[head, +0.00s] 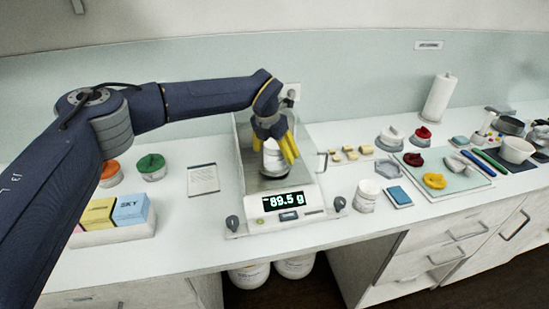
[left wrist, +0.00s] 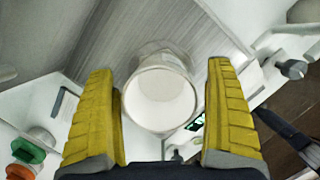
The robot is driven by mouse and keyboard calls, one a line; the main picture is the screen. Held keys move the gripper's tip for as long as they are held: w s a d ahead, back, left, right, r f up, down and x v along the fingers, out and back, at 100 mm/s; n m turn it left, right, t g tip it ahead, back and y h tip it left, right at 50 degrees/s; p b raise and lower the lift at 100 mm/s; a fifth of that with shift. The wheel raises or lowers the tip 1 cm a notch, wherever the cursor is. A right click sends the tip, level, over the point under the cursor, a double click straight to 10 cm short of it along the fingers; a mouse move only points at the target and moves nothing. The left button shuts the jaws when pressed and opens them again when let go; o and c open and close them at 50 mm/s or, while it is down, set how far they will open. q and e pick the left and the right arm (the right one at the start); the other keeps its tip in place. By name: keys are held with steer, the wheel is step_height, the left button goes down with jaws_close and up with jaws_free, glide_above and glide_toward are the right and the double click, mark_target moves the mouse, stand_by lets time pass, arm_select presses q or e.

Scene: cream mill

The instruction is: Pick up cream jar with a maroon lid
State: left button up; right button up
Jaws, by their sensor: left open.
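My left gripper (head: 277,155) is open over the scale's pan, pointing down. Its yellow fingers stand either side of a white jar (head: 273,160). In the left wrist view the white jar (left wrist: 161,98) is between the open fingers (left wrist: 163,115), with its round white top facing the camera; no maroon shows on it. A dark red round piece (head: 413,159) lies on the mat at the right, and a red-topped white container (head: 421,137) stands behind it. I cannot tell whether either is a maroon jar lid. My right gripper is not in view.
The scale (head: 290,216) reads -89.5 g and has raised clear walls around its pan. A white labelled jar (head: 365,196) and a blue block (head: 398,196) stand right of it. Orange (head: 109,169) and green (head: 151,162) lidded jars and sticky-note blocks (head: 130,210) are at left.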

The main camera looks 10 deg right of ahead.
arm_select(q)
steer(key=shift+w+d+f, duration=0.1)
steer(key=shift+d+f, duration=0.05)
steer(key=shift+f, duration=0.45)
steer(key=c, duration=1.3)
steer(key=shift+r, duration=0.1)
